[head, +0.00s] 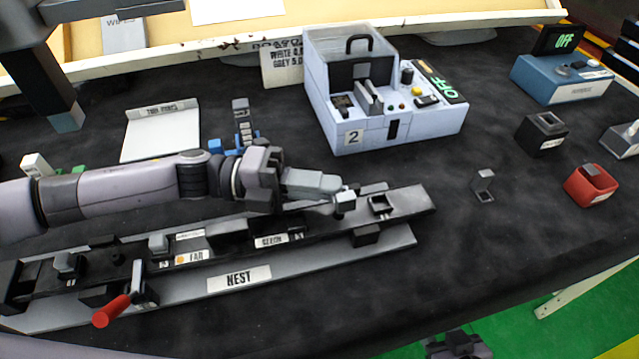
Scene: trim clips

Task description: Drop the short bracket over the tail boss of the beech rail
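The long dark rail assembly, with a label that seems to read BEECH (271,241), lies in a grey nest (335,268) and runs from lower left to centre right. Grey blocks stand along it, and a square open frame (381,206) sits near its right end. A small grey L-shaped bracket (484,186) with a square opening in its foot lies on the dark mat, right of the rail. My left gripper (343,197) is over the right part of the rail; a pale block shows at its tip, and whether it holds this is unclear. What looks like my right gripper (458,346) is at the bottom edge, mostly cut off.
A clear-topped machine marked 2 (352,138) stands behind the rail. A blue box reading OFF (563,80), a black block (541,133) and a red block (591,185) stand at right. A red-handled lever (112,311) sticks out front left. The mat right of the rail is mostly clear.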

